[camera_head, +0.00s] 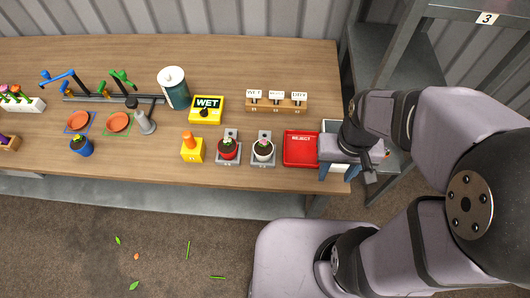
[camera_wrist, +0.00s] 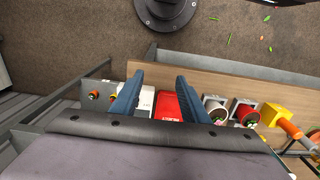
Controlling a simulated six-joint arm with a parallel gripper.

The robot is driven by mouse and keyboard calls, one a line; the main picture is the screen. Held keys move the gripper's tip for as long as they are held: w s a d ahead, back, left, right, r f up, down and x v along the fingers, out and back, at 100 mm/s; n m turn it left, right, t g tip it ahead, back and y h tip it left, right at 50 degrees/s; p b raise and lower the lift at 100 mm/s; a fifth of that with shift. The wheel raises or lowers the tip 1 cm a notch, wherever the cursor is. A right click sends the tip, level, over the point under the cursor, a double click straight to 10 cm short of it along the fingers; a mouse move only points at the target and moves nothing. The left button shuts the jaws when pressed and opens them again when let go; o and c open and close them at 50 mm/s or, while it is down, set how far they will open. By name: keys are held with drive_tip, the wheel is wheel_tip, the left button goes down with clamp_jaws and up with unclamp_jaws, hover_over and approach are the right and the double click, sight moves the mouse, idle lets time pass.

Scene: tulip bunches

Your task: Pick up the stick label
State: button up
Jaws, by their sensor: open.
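Small white stick labels stand in a wooden rack (camera_head: 283,106) at the back right of the table. The left one reads WET (camera_head: 254,93), the right one reads DRY (camera_head: 299,95), and the word on the middle label (camera_head: 276,95) is too small to read. My gripper (camera_head: 338,177) is at the table's right end, in front of the rack and to its right. Its two blue fingers are apart with nothing held between them, as the wrist view (camera_wrist: 160,78) also shows. The labels do not show in the wrist view.
A red REJECT tray (camera_head: 301,149) lies left of my gripper, and a white tray (camera_wrist: 147,101) is under it.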

drive_tip(key=shift+o, duration=0.9)
drive_tip(key=shift+w, duration=0.1)
drive_tip(key=t+b, duration=0.3)
drive_tip(key=t, duration=0.2)
hover_over(254, 93)
drive_tip(key=s, duration=0.3)
wheel_tip(254, 93, down, 4)
drive_tip(key=shift+g, duration=0.3)
drive_tip(key=shift+w+p+x, duration=0.15)
drive_tip(key=shift+p+x, duration=0.8)
drive_tip(key=shift+x, duration=0.9)
drive_tip(key=shift+w+p+x, duration=0.1)
drive_tip(key=shift+p+x, duration=0.8)
drive_tip(key=shift+x, duration=0.95)
drive_tip(key=shift+r, duration=0.1)
drive_tip(key=c, duration=0.8)
